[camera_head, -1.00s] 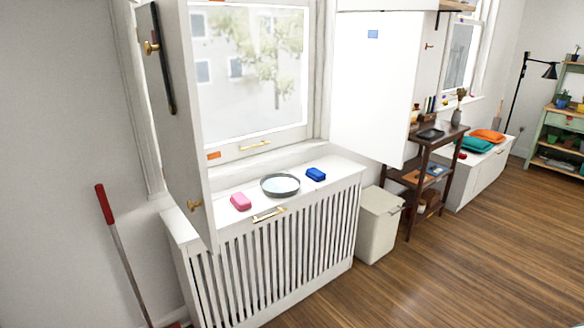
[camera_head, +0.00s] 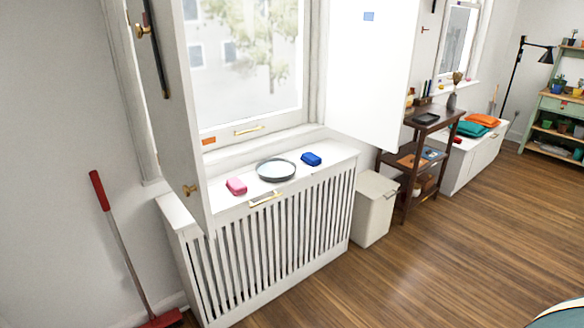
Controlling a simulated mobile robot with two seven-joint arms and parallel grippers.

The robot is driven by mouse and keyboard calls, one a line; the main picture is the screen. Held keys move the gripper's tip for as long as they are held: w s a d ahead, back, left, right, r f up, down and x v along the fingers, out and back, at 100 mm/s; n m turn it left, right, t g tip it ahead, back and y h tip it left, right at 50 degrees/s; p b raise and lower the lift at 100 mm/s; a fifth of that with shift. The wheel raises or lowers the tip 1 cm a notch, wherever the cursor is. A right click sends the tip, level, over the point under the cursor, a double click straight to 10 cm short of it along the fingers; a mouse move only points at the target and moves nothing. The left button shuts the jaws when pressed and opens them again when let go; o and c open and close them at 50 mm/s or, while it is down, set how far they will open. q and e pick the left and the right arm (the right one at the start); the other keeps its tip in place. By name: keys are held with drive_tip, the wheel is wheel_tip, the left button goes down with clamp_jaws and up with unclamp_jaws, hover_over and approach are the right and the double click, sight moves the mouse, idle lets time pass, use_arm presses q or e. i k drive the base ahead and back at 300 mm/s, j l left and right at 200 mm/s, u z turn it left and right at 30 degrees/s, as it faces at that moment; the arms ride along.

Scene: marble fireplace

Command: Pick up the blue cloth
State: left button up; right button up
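The blue cloth (camera_head: 311,159) is a small folded bundle lying on the white radiator cover (camera_head: 341,156) below the window. It sits to the right of a round grey-rimmed dish. Nothing touches it. Neither of my grippers shows in the head view. A dark curved piece at the bottom right corner may be part of me; I cannot tell.
Open white shutters (camera_head: 178,120) flank the window. A cream bin (camera_head: 373,212) and dark shelf (camera_head: 408,165) stand to the right. A red-handled tool (camera_head: 122,245) leans left. The wooden floor in front is clear.

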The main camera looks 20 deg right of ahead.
sight(309, 158)
drive_tip(key=i+l, duration=0.35)
drive_tip(key=i+l+u, duration=0.15)
drive_tip(key=i+l, duration=0.15)
drive_tip(key=l, duration=0.25)
